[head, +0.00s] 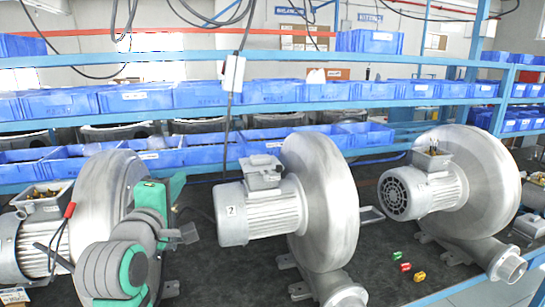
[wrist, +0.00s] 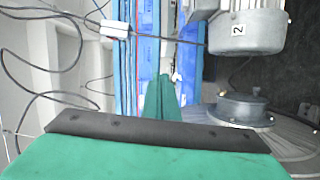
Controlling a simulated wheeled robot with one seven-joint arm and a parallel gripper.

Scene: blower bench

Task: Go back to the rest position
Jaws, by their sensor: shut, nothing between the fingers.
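My gripper (head: 177,184), with green fingers, is over the left part of the bench, between the left blower (head: 117,180) and the middle blower (head: 325,195). In the wrist view my gripper (wrist: 163,98) shows its green fingers together, with nothing held. The fingers point toward the blue bins at the back. The middle blower's motor (wrist: 245,32), marked 2, is at the upper right of the wrist view. My arm hides part of the left blower in the head view.
A third blower (head: 460,180) stands at the right. Green (head: 397,255), red (head: 405,267) and yellow (head: 419,276) small pieces lie on the dark bench top (head: 375,285). Blue bins (head: 205,149) line the back shelves.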

